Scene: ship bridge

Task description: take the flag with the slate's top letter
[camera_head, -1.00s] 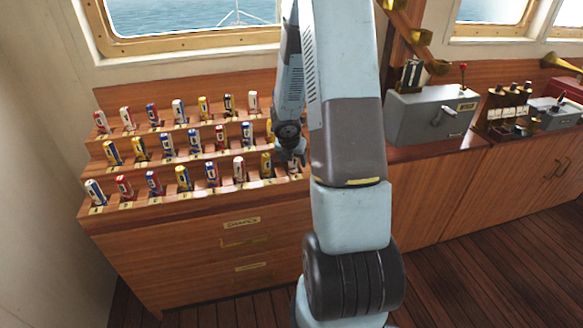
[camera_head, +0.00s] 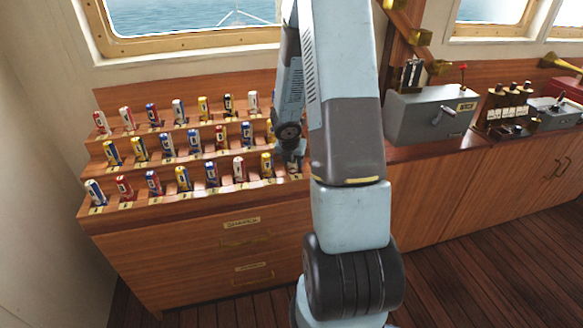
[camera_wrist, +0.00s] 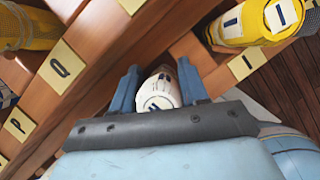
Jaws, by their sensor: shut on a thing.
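A rolled flag (camera_wrist: 160,88), white with a dark blue mark on its end, sits between the two fingers of my gripper (camera_wrist: 158,88) in the wrist view. The fingers are shut on it from both sides. The flag is at its slot in the wooden rack; whether it is still seated there I cannot tell. In the head view my gripper (camera_head: 292,160) is at the right end of the rack's front row, partly hidden by my arm. The slate and its letters are not visible.
The stepped wooden rack (camera_head: 195,215) holds several rolled flags in three rows. A yellow flag (camera_wrist: 262,22) lies close at the right in the wrist view, with another yellow flag (camera_wrist: 28,28) at the left. A grey box (camera_head: 430,115) stands on the counter to the right.

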